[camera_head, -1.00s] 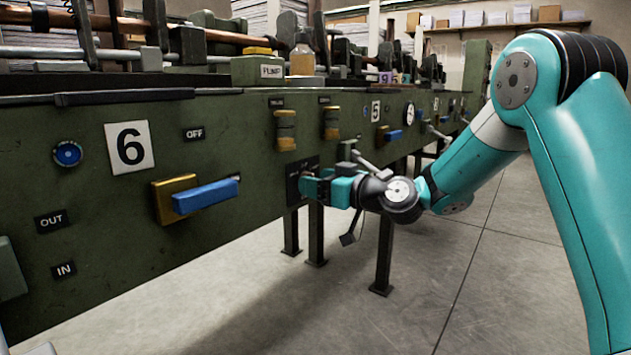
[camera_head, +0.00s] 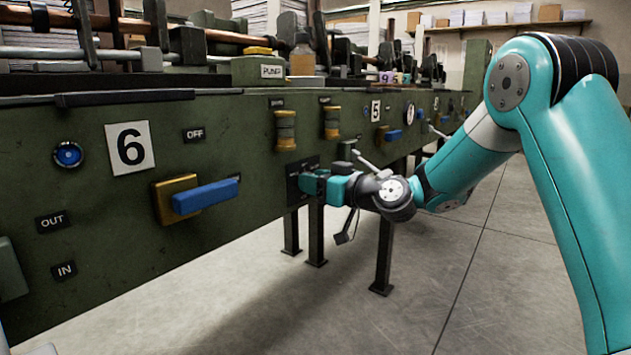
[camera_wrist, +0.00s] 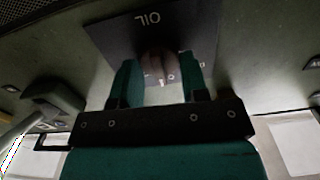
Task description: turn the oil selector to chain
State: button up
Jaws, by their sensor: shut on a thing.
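The oil selector (camera_wrist: 158,66) is a small brownish knob on a dark plate (camera_wrist: 110,38) marked OIL, which appears upside down in the wrist view. My gripper (camera_wrist: 160,80) is shut on the knob, with one green finger on each side of it. A pale pointer mark shows on the knob. Small lettering on the plate beside the knob is partly hidden and too small to read. In the head view my gripper (camera_head: 312,184) reaches the dark plate (camera_head: 294,170) on the green machine front, and its fingers hide the knob.
A blue-handled lever (camera_head: 205,196) on a yellow block stands out left of my gripper. A grey lever (camera_head: 367,162) and a hanging pedal-like part (camera_head: 346,228) are close to my wrist. Open floor (camera_head: 480,280) lies to the right.

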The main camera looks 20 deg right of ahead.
jog(key=m+p, duration=0.4)
jog(key=m, duration=0.5)
jog(key=shift+d, duration=0.1)
jog(key=shift+f+m, duration=0.1)
jog(key=shift+m, duration=0.2)
dwell(0.4)
jog(key=o, duration=0.9)
